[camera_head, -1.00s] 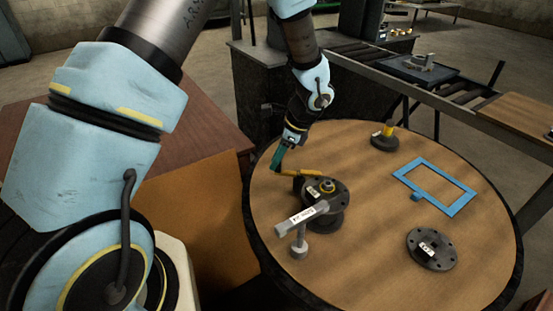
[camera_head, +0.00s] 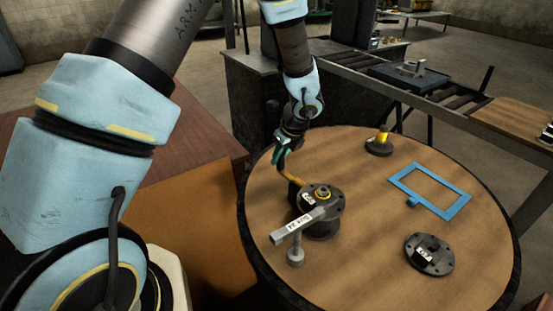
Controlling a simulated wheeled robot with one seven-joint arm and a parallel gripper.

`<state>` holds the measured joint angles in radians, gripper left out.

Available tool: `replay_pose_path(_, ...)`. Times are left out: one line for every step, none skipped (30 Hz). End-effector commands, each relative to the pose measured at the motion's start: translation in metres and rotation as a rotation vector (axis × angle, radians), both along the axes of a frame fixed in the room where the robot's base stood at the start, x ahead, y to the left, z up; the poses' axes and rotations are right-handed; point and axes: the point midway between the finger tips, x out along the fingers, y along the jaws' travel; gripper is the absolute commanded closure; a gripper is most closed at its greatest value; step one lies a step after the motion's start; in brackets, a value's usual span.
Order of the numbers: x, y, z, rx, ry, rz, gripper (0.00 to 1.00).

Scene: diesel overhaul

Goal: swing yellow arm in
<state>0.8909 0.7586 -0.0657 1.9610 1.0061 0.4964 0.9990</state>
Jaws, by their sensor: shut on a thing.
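The yellow arm (camera_head: 290,177) is a short bar on the far left side of a dark round flanged hub (camera_head: 322,205) on the round wooden table. It points from the hub toward the upper left. My gripper (camera_head: 281,162), with teal fingers, is at the arm's outer end and is shut on it. The fingertips are small in this view, and the exact contact is hard to make out.
A grey labelled bar (camera_head: 297,227) with a post (camera_head: 296,252) stands in front of the hub. A dark flange (camera_head: 429,254), a blue frame (camera_head: 447,207) and a yellow-topped piece (camera_head: 379,146) rest on the round table (camera_head: 370,280).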

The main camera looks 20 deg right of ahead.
Motion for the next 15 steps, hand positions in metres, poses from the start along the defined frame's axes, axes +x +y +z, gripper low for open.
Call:
replay_pose_path(-0.0007, -0.0022, -0.0005, -0.002, 0.002, -0.023, 1.00)
replay_pose_path(-0.0005, -0.0029, -0.0005, 0.000, 0.002, -0.037, 1.00)
replay_pose_path(-0.0003, -0.0038, -0.0006, -0.001, 0.002, -0.051, 1.00)
replay_pose_path(-0.0002, -0.0045, -0.0006, -0.001, 0.002, -0.061, 1.00)
replay_pose_path(-0.0002, -0.0053, -0.0007, -0.002, 0.003, -0.071, 1.00)
replay_pose_path(-0.0001, -0.0060, -0.0007, -0.002, 0.003, -0.082, 1.00)
replay_pose_path(0.0000, -0.0065, -0.0007, -0.002, 0.003, -0.089, 1.00)
replay_pose_path(0.0001, -0.0068, -0.0007, -0.002, 0.003, -0.095, 1.00)
replay_pose_path(0.0002, -0.0072, -0.0007, -0.001, 0.003, -0.101, 1.00)
replay_pose_path(0.0002, -0.0075, -0.0007, -0.002, 0.003, -0.105, 1.00)
replay_pose_path(0.0002, -0.0077, -0.0007, -0.001, 0.002, -0.108, 1.00)
replay_pose_path(0.0003, -0.0078, -0.0007, -0.001, 0.002, -0.112, 1.00)
replay_pose_path(0.0002, -0.0080, -0.0007, -0.001, 0.002, -0.114, 1.00)
replay_pose_path(0.0002, -0.0082, -0.0007, -0.001, 0.002, -0.115, 1.00)
replay_pose_path(0.0003, -0.0083, -0.0007, -0.001, 0.002, -0.116, 1.00)
